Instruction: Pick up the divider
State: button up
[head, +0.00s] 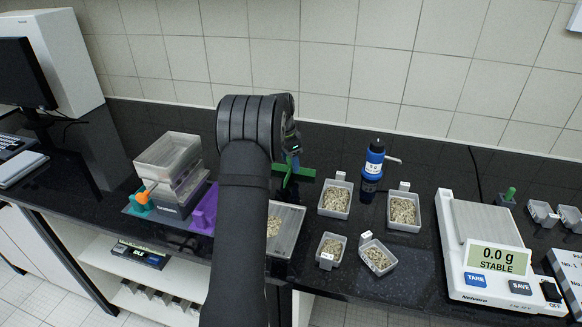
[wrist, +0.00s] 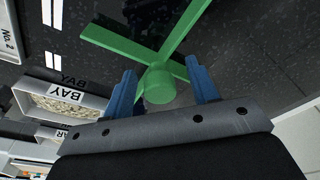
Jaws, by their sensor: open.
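The divider is a green piece (head: 306,171) with flat crossed arms and a round knob, on the dark bench behind the grain trays. In the head view my arm and gripper hide part of it. In the wrist view the divider (wrist: 158,86) shows its knob between my two blue fingers, with its arms spreading beyond the fingertips. My gripper (wrist: 160,80) is open, one finger on each side of the knob, with a gap visible around it. In the head view my gripper (head: 293,160) is directly over the divider.
Several small labelled trays of grain (head: 336,199) stand to the right, with a blue bottle (head: 374,160) behind them. A larger grain tray (head: 290,222) is in front. The shaker stack (head: 168,157) is left; the scale (head: 490,225) is right. The tiled wall is behind.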

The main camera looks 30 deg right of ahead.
jog(key=shift+d+f, duration=0.15)
jog(key=shift+f, duration=0.6)
jog(key=c, duration=1.1)
jog(key=shift+r, duration=0.1)
